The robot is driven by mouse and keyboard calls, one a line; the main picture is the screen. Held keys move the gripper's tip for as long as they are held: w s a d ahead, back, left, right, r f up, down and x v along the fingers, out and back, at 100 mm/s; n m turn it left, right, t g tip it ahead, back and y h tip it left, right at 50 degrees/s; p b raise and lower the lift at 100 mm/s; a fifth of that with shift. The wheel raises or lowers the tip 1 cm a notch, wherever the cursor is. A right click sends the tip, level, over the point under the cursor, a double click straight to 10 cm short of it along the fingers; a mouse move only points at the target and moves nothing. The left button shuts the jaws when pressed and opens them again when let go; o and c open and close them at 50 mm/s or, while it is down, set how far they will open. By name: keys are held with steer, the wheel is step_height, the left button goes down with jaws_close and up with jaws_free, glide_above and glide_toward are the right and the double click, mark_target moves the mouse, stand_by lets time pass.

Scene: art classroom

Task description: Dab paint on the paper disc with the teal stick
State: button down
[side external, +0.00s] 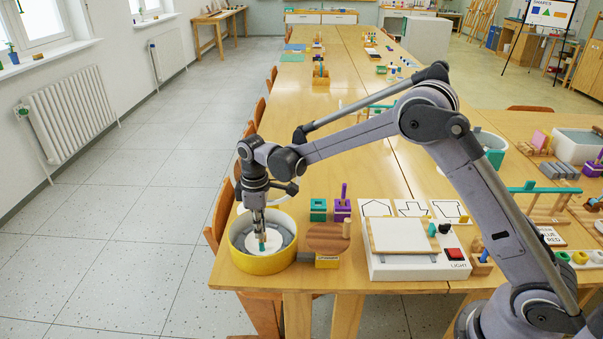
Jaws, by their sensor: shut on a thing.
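My gripper (259,222) points down over the round yellow tub (263,266) at the table's near left corner. It is shut on the teal stick (262,238), which hangs down inside the tub. A white paper disc (275,246) lies in the tub on grey material. The stick's lower end is over the disc; whether it touches is too small to tell. I cannot make out any paint on the disc.
Right of the tub are a round wooden board (327,237), a teal block (318,210) and a purple block with an upright peg (342,208). A white light box (403,262) stands further right. Chairs (222,215) line the table's left edge, with open floor beyond.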

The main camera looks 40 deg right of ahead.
steer(key=shift+r, duration=0.1)
steer(key=shift+r, duration=4.95)
